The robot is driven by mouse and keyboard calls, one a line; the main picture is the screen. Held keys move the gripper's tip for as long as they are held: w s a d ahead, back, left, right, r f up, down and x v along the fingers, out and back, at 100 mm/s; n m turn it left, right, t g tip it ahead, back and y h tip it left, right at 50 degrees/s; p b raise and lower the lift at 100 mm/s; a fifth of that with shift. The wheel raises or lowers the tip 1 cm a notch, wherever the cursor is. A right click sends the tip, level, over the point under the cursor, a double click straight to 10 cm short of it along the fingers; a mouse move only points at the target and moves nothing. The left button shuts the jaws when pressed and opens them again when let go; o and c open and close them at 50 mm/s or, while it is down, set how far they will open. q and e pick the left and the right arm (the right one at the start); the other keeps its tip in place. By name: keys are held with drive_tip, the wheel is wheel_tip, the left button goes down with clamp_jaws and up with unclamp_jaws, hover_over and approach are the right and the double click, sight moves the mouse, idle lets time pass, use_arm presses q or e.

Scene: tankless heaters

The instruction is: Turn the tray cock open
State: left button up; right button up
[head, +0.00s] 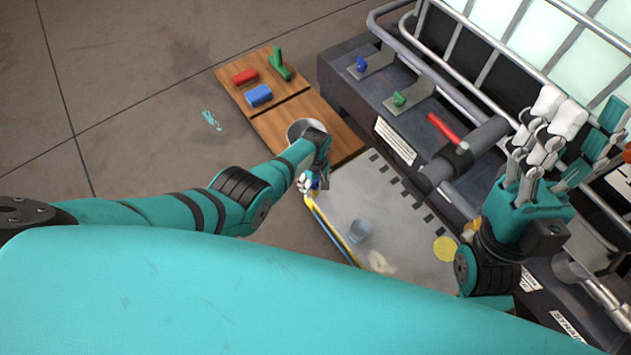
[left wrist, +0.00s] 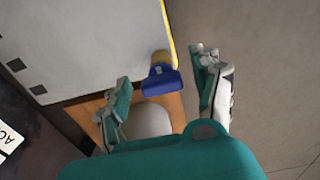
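The pale grey tray (head: 345,200) with a yellow and blue near edge lies in the middle of the head view. A blue piece at its corner, which looks like the tray cock (left wrist: 160,82), shows in the left wrist view beside the yellow edge. My left gripper (head: 313,184) is at that corner and mostly hides the piece in the head view. In the left wrist view its fingers (left wrist: 163,98) are spread, with the blue piece between and beyond them; I see no contact. My right gripper (head: 578,140) is open and empty, raised at the right.
A wooden board (head: 285,120) holds red, blue and green handles. A dark bench (head: 355,92) carries a blue valve (head: 361,64), a green valve (head: 399,99) and a red-handled pipe valve (head: 442,127).

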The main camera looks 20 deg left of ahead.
sight(316, 182)
use_arm(q)
drive_tip(key=shift+r, duration=0.1)
wheel_tip(316, 182, up, 12)
idle(0.7)
idle(0.4)
